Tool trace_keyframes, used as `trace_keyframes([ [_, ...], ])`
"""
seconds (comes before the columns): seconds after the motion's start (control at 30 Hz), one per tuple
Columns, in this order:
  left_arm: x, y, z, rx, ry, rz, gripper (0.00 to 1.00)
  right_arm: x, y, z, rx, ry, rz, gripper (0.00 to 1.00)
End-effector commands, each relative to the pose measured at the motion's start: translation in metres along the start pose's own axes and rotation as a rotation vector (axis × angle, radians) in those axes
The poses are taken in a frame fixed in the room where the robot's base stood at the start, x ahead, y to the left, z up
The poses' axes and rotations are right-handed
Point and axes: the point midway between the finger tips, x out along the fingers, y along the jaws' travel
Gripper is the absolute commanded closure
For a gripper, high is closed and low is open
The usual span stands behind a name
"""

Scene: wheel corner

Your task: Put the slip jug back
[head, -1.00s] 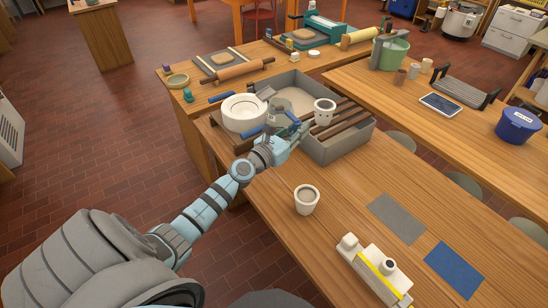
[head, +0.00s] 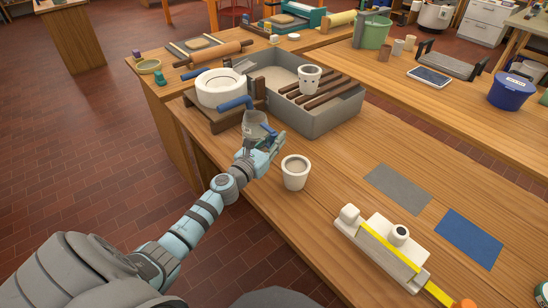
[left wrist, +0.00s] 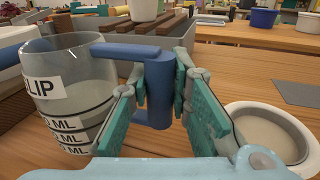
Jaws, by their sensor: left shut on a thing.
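The slip jug (head: 254,124) is a clear, greyish jug with a blue handle and a label reading "LIP" in the left wrist view (left wrist: 68,92). My left gripper (head: 265,140) is shut on the blue handle (left wrist: 154,88), with its teal pads on both sides. The jug looks upright, beside the grey basin's near left corner. I cannot tell whether its base touches the table. A white cup (head: 296,172) of pale slip stands on the table to the right of my gripper. My right gripper is not in view.
The grey basin (head: 322,122) has dark slats with a white cup (head: 309,78) on them. A round white item (head: 220,88) rests on a wooden stand at the left. A white mould with a yellow strap (head: 385,245) lies at front right, near grey and blue mats (head: 468,239).

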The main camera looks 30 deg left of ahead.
Motion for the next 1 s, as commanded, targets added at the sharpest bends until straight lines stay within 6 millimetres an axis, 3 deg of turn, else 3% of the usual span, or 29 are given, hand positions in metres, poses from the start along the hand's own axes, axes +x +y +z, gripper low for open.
trace_keyframes([
  [0.03,0.000,0.000,-0.017,0.001,-0.001,0.000,1.00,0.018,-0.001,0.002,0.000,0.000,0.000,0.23],
  [0.13,0.000,0.000,-0.033,0.001,-0.001,-0.001,1.00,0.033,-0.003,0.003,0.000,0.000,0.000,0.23],
  [0.53,0.000,0.000,-0.033,0.001,-0.001,-0.001,1.00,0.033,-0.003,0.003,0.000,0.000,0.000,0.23],
  [0.57,0.000,0.000,-0.034,-0.001,0.001,0.000,0.77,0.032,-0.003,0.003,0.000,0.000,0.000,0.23],
  [0.67,0.000,0.000,-0.033,-0.001,0.001,0.000,0.62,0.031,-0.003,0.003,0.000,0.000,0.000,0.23],
  [1.0,0.000,0.000,-0.030,0.000,0.001,0.000,0.62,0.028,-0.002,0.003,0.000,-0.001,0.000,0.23],
])
